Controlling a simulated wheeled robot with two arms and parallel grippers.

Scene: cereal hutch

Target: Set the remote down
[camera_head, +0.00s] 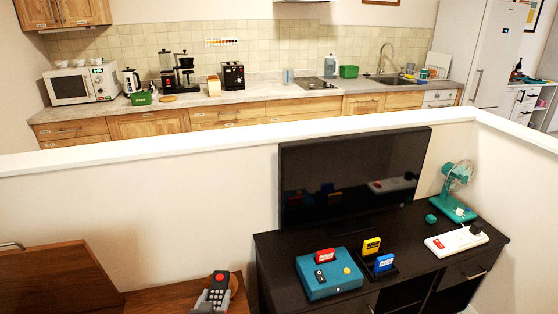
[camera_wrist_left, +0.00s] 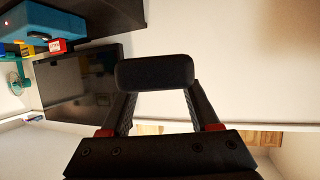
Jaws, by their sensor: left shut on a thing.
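A dark remote (camera_head: 218,289) with a red button at its top and light keys shows at the bottom of the head view, over a brown wooden surface (camera_head: 160,301). My left gripper (camera_head: 213,299) is shut on it. In the left wrist view, the remote (camera_wrist_left: 155,72) shows end-on as a dark rounded block between the two fingertips of my left gripper (camera_wrist_left: 158,92). Whether the remote touches the surface below I cannot tell. My right gripper is not in view.
A black TV stand (camera_head: 275,248) stands to the right, with a TV (camera_head: 350,175), a teal box (camera_head: 328,284), game cartridges (camera_head: 372,246), a white power strip (camera_head: 457,241) and a teal fan (camera_head: 457,190). A white half wall (camera_head: 150,205) runs behind. A raised wooden panel (camera_head: 50,280) is at left.

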